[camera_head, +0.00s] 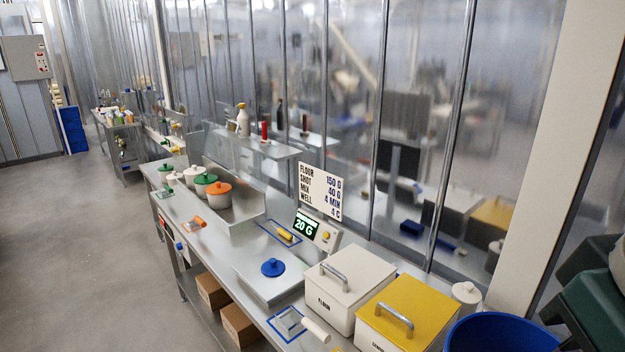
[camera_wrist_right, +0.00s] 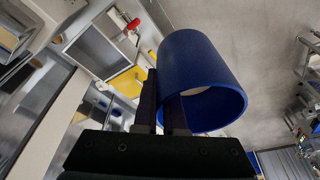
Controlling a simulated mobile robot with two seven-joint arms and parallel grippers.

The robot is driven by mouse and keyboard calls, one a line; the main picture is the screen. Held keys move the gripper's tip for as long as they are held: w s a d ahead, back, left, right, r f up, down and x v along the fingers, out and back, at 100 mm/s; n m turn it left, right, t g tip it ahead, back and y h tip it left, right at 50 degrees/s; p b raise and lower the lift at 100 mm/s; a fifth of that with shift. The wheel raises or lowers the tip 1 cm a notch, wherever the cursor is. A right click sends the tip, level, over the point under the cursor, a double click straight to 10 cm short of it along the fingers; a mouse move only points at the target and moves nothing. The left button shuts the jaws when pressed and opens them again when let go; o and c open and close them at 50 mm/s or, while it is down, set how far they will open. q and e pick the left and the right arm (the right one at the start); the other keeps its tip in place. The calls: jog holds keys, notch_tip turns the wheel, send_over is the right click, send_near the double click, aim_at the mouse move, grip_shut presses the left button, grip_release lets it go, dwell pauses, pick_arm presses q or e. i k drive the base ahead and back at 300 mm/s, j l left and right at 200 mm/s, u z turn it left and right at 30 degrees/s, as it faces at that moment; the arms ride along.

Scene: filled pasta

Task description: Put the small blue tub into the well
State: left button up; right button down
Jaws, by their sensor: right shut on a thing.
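The small blue tub (camera_wrist_right: 205,62) fills the upper middle of the right wrist view. My right gripper (camera_wrist_right: 165,98) is shut on its wall at the rim, and the tub's open mouth shows beside the fingers. A pale patch shows inside the mouth. In the head view the tub (camera_head: 500,337) is at the bottom right, cut off by the frame, beside the yellow-lidded box. I cannot tell which opening is the well; a sign (camera_head: 321,191) on the bench carries the word WELL. My left gripper is not in view.
On the steel bench stand a white flour box (camera_head: 345,290), a yellow-lidded box (camera_head: 408,312), a blue knobbed lid (camera_head: 273,267), a scale display reading 20 G (camera_head: 307,226), and a white lidded jar (camera_head: 466,293). Lidded pots (camera_head: 218,200) stand farther back. A clear partition runs behind the bench.

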aim_at(237, 217)
jog(key=i+j+u, duration=0.3)
jog(key=i, duration=0.3)
jog(key=i+j+u, duration=0.3)
jog(key=i, duration=0.3)
jog(key=i+u, duration=0.3)
jog(key=i, duration=0.3)
jog(key=i+z, duration=0.2)
jog(key=i, duration=0.25)
jog(key=i+j+z, duration=0.25)
jog(key=i, duration=0.25)
jog(key=i+j+z, duration=0.2)
jog(key=i, duration=0.25)
jog(key=i+j+z, duration=0.2)
jog(key=i, duration=0.25)
jog(key=i+j+z, duration=0.7)
